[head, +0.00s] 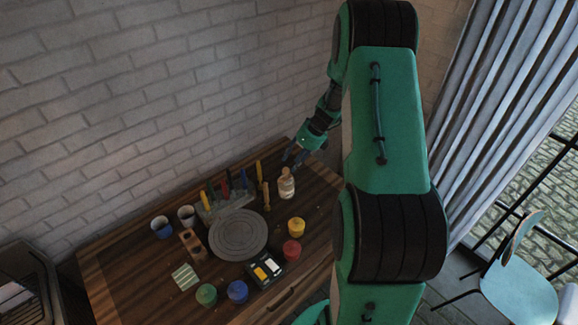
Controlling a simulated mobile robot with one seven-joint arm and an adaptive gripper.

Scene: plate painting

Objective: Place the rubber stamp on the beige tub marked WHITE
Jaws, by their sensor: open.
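A beige tub (286,191) stands toward the back right of the wooden table. A small pale piece with a rounded top, which looks like the rubber stamp (286,173), appears to stand upright on it. The picture is too small to read any marking on the tub. My gripper (293,161) is open just above and slightly behind the stamp, with its fingers pointing down. It appears empty and apart from the stamp.
Yellow (296,227), red (292,250), blue (238,291) and green (206,294) tubs ring a grey round plate (238,240). A paint box (265,270), a tool rack (224,208), two cups (162,227) and a holed wooden block (192,243) share the table.

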